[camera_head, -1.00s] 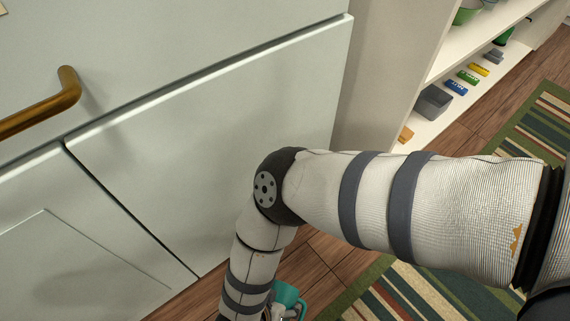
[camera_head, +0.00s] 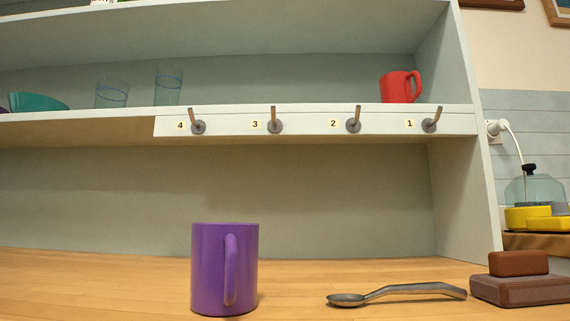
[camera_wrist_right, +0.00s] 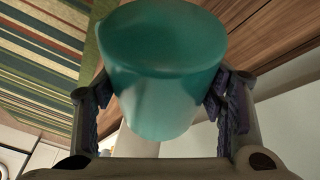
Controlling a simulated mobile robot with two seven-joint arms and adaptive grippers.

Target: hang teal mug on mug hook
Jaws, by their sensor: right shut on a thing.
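The teal mug (camera_wrist_right: 160,75) fills the middle of the right wrist view. My right gripper (camera_wrist_right: 162,100) is shut on it, with a dark finger pad on each side of its body. The mug's handle does not show. The head view shows a rail with several hooks under the shelf: hook 4 (camera_head: 197,122), hook 3 (camera_head: 274,121), hook 2 (camera_head: 354,120) and hook 1 (camera_head: 431,121). All of these hooks are bare. Neither gripper shows in the head view.
A purple mug (camera_head: 222,270) stands on the wooden counter (camera_head: 120,290) below the hooks. A spoon (camera_head: 400,290) and brown blocks (camera_head: 520,278) lie to its right. A red mug (camera_head: 399,87), glasses (camera_head: 168,84) and a teal bowl (camera_head: 38,102) stand on the shelf above.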

